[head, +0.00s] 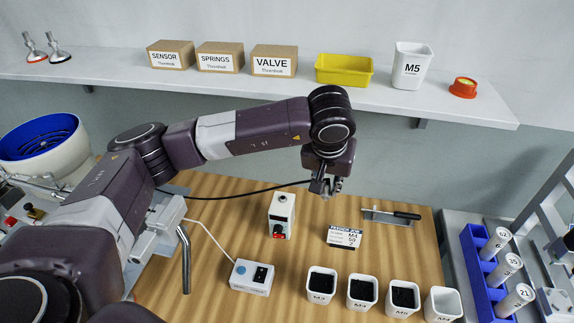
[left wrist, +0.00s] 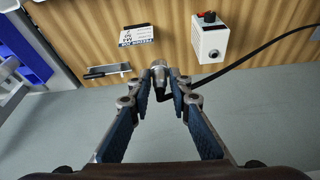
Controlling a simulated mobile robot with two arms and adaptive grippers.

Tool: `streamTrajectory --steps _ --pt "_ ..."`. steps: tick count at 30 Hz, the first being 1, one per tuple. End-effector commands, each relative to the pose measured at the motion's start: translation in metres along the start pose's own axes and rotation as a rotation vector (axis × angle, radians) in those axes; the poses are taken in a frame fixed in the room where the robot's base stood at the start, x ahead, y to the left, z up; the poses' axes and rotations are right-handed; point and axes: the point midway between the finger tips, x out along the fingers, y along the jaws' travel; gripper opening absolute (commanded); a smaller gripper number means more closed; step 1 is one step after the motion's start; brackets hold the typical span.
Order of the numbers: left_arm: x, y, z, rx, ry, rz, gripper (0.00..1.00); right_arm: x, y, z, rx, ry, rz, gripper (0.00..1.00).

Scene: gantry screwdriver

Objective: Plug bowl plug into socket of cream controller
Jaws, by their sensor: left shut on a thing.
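The cream controller (head: 283,215) stands upright on the wooden table, with a red and black switch low on its front. In the left wrist view the controller (left wrist: 209,38) shows a dark round socket (left wrist: 213,54) on the face towards that camera. My left gripper (head: 327,188) is shut on the bowl plug (left wrist: 159,68), a metallic barrel with a black cable. The gripper holds it above the back of the table, right of the controller in the head view and apart from it. In the left wrist view the fingertips (left wrist: 161,84) flank the plug. My right gripper is out of view.
The black cable (head: 235,197) runs leftwards behind the controller. A button box (head: 251,279), several labelled cups (head: 321,283), a card (head: 345,237) and a metal tray with a black-handled tool (head: 391,216) are on the table. A shelf (head: 200,85) hangs behind. The blue bowl feeder (head: 45,140) is left.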

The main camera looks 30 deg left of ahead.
Motion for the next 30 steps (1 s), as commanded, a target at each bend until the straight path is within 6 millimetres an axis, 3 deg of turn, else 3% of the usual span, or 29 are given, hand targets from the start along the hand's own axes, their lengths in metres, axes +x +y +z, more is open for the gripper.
streamTrajectory --steps 1,6,12,18,30 --pt "0.011 -0.019 -0.011 -0.026 -0.007 -0.01 0.0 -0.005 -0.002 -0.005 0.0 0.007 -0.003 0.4" --pt "0.042 -0.073 -0.037 -0.065 -0.005 -0.025 0.0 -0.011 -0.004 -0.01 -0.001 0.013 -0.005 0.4" --pt "0.064 -0.116 -0.05 -0.087 -0.002 -0.031 0.0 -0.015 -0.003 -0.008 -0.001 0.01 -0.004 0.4" --pt "0.072 -0.131 -0.053 -0.093 0.0 -0.031 0.0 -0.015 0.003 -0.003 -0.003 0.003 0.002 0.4" --pt "0.094 -0.132 -0.044 -0.093 -0.003 -0.031 0.0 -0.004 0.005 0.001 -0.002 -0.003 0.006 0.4"
